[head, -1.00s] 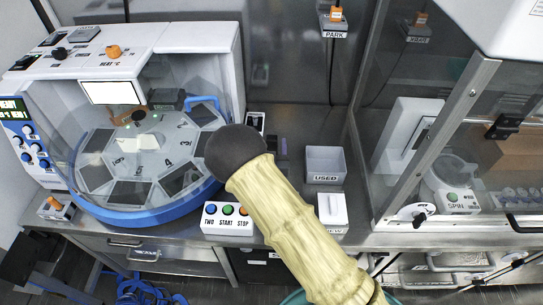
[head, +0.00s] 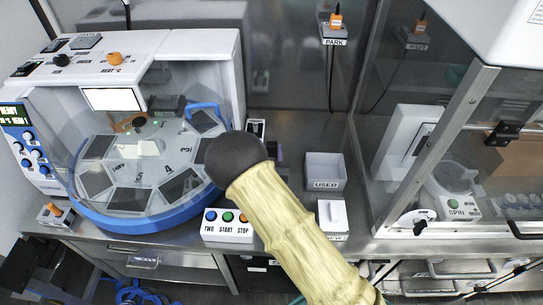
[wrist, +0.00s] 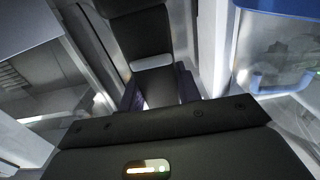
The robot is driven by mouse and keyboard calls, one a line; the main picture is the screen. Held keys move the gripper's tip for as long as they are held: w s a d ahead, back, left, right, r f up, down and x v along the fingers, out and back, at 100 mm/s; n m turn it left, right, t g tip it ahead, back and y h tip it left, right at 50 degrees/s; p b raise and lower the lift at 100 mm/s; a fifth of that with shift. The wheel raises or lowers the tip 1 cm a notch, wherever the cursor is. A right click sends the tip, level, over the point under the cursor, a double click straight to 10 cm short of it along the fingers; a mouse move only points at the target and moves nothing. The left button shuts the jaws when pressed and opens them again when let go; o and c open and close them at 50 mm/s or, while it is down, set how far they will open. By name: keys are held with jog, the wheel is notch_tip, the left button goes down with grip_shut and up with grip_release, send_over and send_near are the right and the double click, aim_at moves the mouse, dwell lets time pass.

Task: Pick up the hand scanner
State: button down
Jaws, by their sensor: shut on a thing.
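In the wrist view my gripper (wrist: 158,92) is shut on a dark object that I take to be the hand scanner (wrist: 146,38). It is black with a pale strip across it, and its lower part runs down between the fingers. The wide dark body of my gripper hides the bottom of that view. In the head view my own cream-sleeved arm with its dark round joint covers most of the gripper and what it holds. Whether the held object touches anything cannot be told.
A blue-rimmed carousel machine (head: 150,222) stands left. A small pale-framed device (head: 256,128) lies behind my arm. A button box (head: 228,238), a grey USED bin (head: 325,184) and a white lidded box (head: 333,232) line the bench. A glass-fronted enclosure (head: 425,150) stands right.

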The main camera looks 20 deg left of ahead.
notch_tip(320, 180, up, 10)
jog(key=shift+f+b, duration=0.1)
jog(key=shift+b, duration=0.5)
dwell(0.4)
